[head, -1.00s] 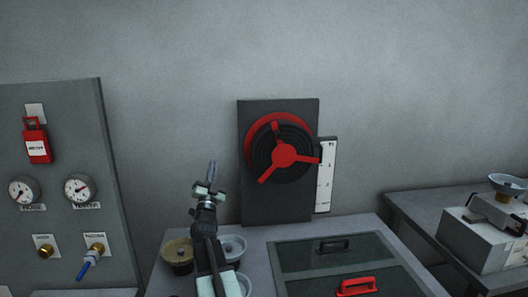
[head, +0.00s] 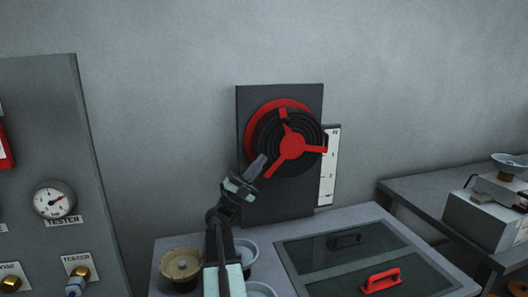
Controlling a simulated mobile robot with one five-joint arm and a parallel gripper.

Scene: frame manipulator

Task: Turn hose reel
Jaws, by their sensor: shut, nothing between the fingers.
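The hose reel (head: 291,147) is a black coiled drum with a red three-spoked front and a red disc behind it. It is mounted on a dark upright board (head: 285,207) against the wall. One spoke points up, one right, and one to the lower left. My gripper (head: 258,164) is shut and empty, raised and tilted toward the reel. Its tip shows just left of the lower-left spoke, close to the drum's left edge in the picture. I cannot tell whether it touches the reel.
A scale plate (head: 329,170) stands right of the board. A gauge panel (head: 40,120) is on the left. A side table (head: 420,195) with a weighing device (head: 480,222) is on the right.

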